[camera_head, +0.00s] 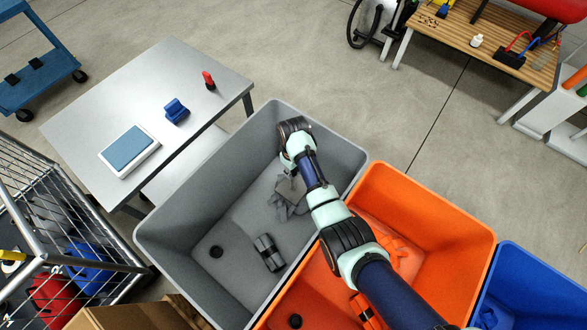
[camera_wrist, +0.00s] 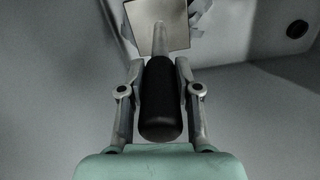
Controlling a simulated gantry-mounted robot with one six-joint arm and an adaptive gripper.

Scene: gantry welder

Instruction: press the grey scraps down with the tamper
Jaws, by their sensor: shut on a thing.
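My gripper (camera_wrist: 160,68) is shut on the black handle of the tamper (camera_wrist: 160,105). The tamper's shaft runs away from the jaws to a flat, pale square plate (camera_wrist: 150,38). Light grey scraps (camera_wrist: 203,10) show past the edges of the plate in the wrist view, and the plate covers the rest. I cannot tell whether the plate touches them. In the head view the grey scraps (camera_head: 286,203) lie crumpled on the floor of the grey bin (camera_head: 175,222), by its right wall. My arm reaches over them and mostly hides the gripper and tamper there.
A dark grey banded bundle (camera_head: 268,253) and a black disc (camera_head: 216,252) are elsewhere in the grey bin. An orange bin (camera_head: 452,215) adjoins it, with a blue bin (camera_head: 535,270) beyond. A metal table (camera_head: 165,75) stands at the left. High bin walls surround my gripper.

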